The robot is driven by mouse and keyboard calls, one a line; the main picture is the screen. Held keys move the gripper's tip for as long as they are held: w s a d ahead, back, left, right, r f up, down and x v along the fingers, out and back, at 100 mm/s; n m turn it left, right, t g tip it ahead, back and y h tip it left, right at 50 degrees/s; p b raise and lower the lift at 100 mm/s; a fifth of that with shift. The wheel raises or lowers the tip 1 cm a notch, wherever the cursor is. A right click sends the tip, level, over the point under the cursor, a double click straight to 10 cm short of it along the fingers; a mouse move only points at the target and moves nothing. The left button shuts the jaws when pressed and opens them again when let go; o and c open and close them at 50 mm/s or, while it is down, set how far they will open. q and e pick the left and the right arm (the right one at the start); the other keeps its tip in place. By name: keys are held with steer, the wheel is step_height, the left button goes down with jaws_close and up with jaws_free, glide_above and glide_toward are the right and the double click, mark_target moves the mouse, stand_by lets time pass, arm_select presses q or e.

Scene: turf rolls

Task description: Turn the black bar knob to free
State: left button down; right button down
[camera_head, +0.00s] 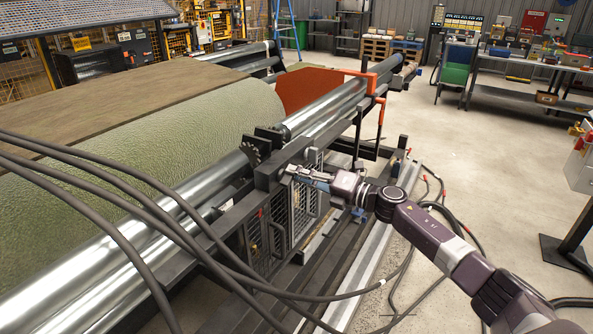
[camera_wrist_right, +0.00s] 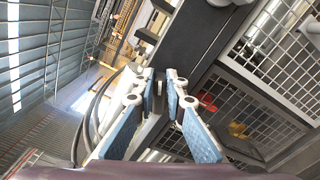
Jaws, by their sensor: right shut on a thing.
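My right gripper (camera_head: 302,175) reaches in from the right to the dark frame at the side of the turf roll machine. Its fingers are at the upper edge of the mesh panels. In the right wrist view the two blue-padded fingers (camera_wrist_right: 161,84) converge on a narrow dark piece, which I take to be the black bar knob. The fingers hide most of it, so I cannot tell which way the bar points. My left gripper is not in view.
A green turf roll (camera_head: 170,135) lies beside shiny metal rollers (camera_head: 338,103). Black cables (camera_head: 130,215) cross the near left. Mesh panels (camera_head: 304,203) sit below my right gripper. Loose hoses lie on the floor at right, and the concrete floor (camera_head: 490,165) beyond is open.

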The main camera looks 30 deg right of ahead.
steer(key=m+p, duration=0.1)
steer(key=m, duration=0.4)
steer(key=shift+d+f+p, duration=0.15)
steer(key=shift+f+p, duration=0.2)
steer(key=shift+f, duration=0.05)
steer(key=shift+f+m, duration=0.1)
steer(key=shift+m, duration=0.2)
steer(key=c, duration=2)
jaws_free()
steer(key=shift+o, duration=0.2)
steer(key=v, duration=1.2)
